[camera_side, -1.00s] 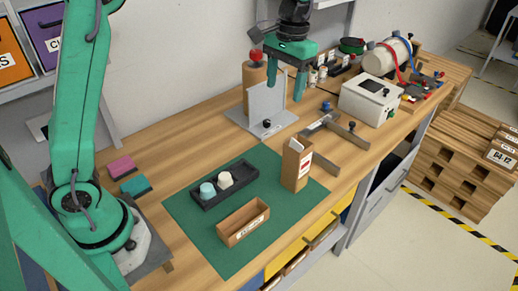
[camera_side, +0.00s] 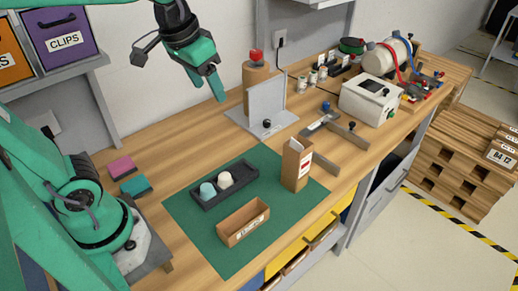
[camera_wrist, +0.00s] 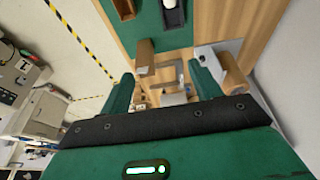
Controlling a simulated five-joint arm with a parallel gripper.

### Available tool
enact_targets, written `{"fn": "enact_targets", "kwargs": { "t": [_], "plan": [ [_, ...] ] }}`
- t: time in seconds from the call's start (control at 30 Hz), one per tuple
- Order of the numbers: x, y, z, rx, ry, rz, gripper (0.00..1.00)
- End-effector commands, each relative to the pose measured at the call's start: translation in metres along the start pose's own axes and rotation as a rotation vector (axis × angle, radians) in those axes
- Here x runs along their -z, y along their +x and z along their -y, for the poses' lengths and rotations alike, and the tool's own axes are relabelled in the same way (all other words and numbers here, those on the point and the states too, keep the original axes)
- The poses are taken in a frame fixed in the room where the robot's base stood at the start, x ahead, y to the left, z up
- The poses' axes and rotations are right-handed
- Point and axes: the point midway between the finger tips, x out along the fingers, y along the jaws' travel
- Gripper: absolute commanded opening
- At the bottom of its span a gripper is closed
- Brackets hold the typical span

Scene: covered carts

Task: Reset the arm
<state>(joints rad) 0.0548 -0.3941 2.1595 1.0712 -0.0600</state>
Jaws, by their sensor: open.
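My gripper (camera_side: 212,84) is teal and hangs in the air above the back part of the wooden bench, left of the upright grey plate. Its two fingers also show in the wrist view (camera_wrist: 163,95), spread apart with nothing held between them. In the side view my arm is folded back, with the gripper well above the bench and clear of all objects.
Bench space below my gripper is clear.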

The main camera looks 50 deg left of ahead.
Motion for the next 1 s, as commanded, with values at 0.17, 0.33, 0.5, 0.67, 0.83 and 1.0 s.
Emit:
{"fn": "enact_targets", "kwargs": {
  "t": [0.17,0.33,0.5,0.67,0.83,1.0],
  "plan": [
    [-0.032,0.000,0.008,0.004,0.001,-0.073,0.63],
    [-0.057,0.005,0.013,0.009,0.005,-0.133,0.63],
    [-0.073,0.011,0.016,0.014,0.008,-0.173,0.63],
    [-0.079,0.013,0.017,0.016,0.009,-0.187,0.63],
    [-0.079,0.014,0.017,0.016,0.010,-0.187,0.63],
    [-0.079,0.014,0.017,0.016,0.009,-0.187,0.63]
  ]
}}
